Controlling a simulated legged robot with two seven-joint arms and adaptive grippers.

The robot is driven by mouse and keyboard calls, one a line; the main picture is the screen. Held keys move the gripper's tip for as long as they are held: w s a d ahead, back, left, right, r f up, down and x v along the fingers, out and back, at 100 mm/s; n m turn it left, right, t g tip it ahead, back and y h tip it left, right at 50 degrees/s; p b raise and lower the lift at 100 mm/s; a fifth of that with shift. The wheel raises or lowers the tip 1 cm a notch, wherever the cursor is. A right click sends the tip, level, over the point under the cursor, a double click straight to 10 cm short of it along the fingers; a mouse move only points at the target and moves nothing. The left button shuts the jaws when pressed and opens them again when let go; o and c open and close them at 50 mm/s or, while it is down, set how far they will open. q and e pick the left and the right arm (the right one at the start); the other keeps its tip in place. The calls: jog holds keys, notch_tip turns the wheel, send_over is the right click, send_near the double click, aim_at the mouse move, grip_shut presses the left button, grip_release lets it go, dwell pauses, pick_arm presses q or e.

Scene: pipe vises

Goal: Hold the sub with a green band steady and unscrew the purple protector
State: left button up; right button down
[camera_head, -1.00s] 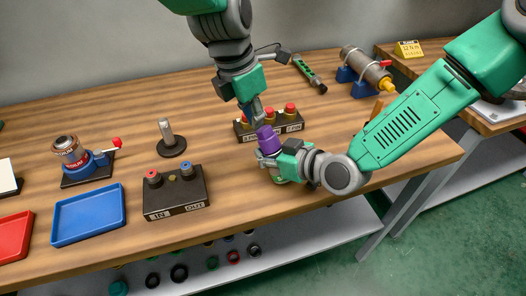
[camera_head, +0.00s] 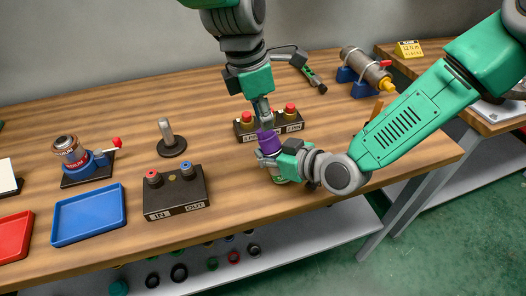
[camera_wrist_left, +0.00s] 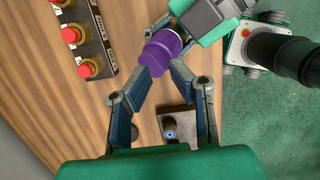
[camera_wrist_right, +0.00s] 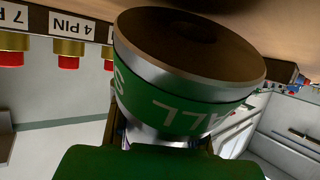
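My right gripper (camera_head: 273,160) is shut on the sub from the right. My left gripper (camera_head: 264,124) points down just above the protector. Its fingers are apart, with their tips at the protector's upper edge; whether they touch it is unclear.
A box with red caps (camera_head: 270,124) stands close behind the sub. An IN/OUT box (camera_head: 176,192), a grey post (camera_head: 169,139), a blue vise (camera_head: 85,163) and a blue tray (camera_head: 89,215) lie to the left. Another vise (camera_head: 367,72) stands at the back right.

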aim_at(259, 130)
pick_arm(q)
jog(key=f+m, duration=0.2)
jog(key=shift+s+a+f+m+g, duration=0.15)
jog(key=shift+s+f+m+g, duration=0.1)
jog(key=shift+f+m+g, duration=0.05)
jog(key=m, duration=0.3)
jog(key=shift+w+a+m+g, duration=0.1)
jog(key=shift+a+m+g, duration=0.05)
jog(key=shift+m+g, duration=0.2)
jog(key=m, duration=0.4)
jog(key=m+g, duration=0.1)
jog(key=m, duration=0.1)
jog(key=shift+w+a+r+y, duration=0.15)
jog(key=shift+w+a+y, duration=0.1)
jog(key=shift+w+y, duration=0.15)
jog(key=m, duration=0.4)
jog(key=m+y, duration=0.1)
jog(key=m, duration=0.1)
jog(key=shift+w+a+m+g, duration=0.1)
jog(key=shift+w+m+g, duration=0.15)
jog(key=shift+w+m, duration=0.1)
jog(key=m, duration=0.4)
jog(key=m+y, duration=0.1)
jog(key=m, duration=0.1)
jog(key=shift+w, duration=0.35)
jog(key=shift+d, duration=0.2)
jog(key=shift+s+d, duration=0.7)
jog(key=shift+c, duration=0.6)
